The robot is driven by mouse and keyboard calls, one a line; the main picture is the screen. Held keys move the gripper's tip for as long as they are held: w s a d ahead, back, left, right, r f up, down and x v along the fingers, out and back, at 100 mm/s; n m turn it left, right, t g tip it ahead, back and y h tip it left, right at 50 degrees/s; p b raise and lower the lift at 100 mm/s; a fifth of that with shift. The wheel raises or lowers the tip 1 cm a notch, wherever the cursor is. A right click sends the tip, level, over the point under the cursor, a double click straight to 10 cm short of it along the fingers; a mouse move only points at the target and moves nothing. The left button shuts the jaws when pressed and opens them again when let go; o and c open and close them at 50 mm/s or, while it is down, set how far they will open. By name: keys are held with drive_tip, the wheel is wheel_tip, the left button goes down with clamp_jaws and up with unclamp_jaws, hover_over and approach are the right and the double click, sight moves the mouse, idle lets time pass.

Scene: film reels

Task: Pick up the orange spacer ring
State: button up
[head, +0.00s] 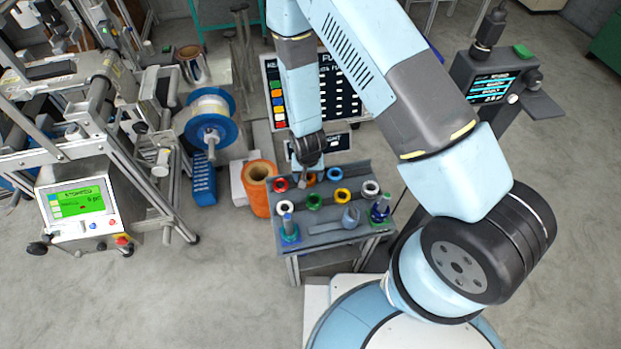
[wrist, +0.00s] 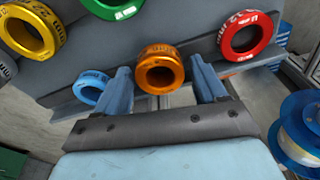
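The orange spacer ring (wrist: 160,70) shows in the wrist view between the two fingers of my gripper (wrist: 161,74). The fingers are apart, one on each side of the ring, with a narrow gap to it on both sides. I cannot tell from this view how far the ring lies beyond the fingertips. In the head view my gripper (head: 303,178) is low over the back of the grey ring rack. There the orange ring (head: 310,180) is partly hidden by the gripper.
Close neighbours are a red ring (wrist: 247,36), a blue ring (wrist: 91,86), a yellow ring (wrist: 31,36) and a green ring (wrist: 111,4). The rack (head: 322,228) also bears white rings and upright parts. A large orange roll (head: 259,190) stands left of it.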

drive_tip(key=shift+w, duration=0.1)
drive_tip(key=c, duration=0.9)
